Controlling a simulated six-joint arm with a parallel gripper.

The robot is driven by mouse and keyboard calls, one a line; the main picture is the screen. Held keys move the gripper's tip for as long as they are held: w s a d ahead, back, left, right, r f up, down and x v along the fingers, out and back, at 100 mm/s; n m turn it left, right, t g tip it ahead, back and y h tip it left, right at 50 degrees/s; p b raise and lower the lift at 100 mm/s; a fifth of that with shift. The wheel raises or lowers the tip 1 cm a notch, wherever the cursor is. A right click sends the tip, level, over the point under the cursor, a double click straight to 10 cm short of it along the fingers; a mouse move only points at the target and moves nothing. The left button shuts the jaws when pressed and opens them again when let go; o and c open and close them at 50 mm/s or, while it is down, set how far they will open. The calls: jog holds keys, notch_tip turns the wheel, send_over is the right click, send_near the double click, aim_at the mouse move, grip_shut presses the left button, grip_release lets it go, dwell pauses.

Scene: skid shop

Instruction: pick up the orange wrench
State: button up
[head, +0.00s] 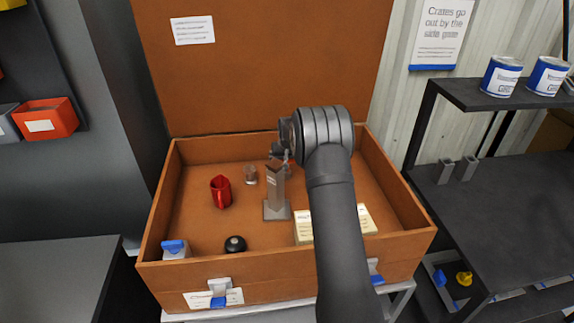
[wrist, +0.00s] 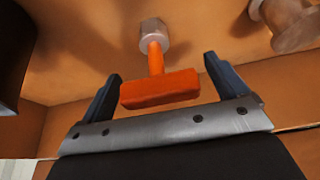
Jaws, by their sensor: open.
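The orange wrench (wrist: 160,91) shows in the wrist view as a T shape, with an orange crossbar and short shaft and a silver hexagonal end (wrist: 153,34). Its crossbar lies across the space between the two fingers of my gripper (wrist: 164,70). The fingers are open, one on each side of it, with a gap showing at both ends. I cannot tell how deep the crossbar sits between them. In the head view my gripper (head: 281,153) is over the brown crate (head: 155,225), largely hidden by my arm, and I cannot make out the wrench there.
The raised lid (head: 260,75) stands behind. A dark shelf (head: 515,185) is at right.

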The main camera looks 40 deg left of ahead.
jog(key=c, duration=1.2)
jog(key=shift+r, duration=0.2)
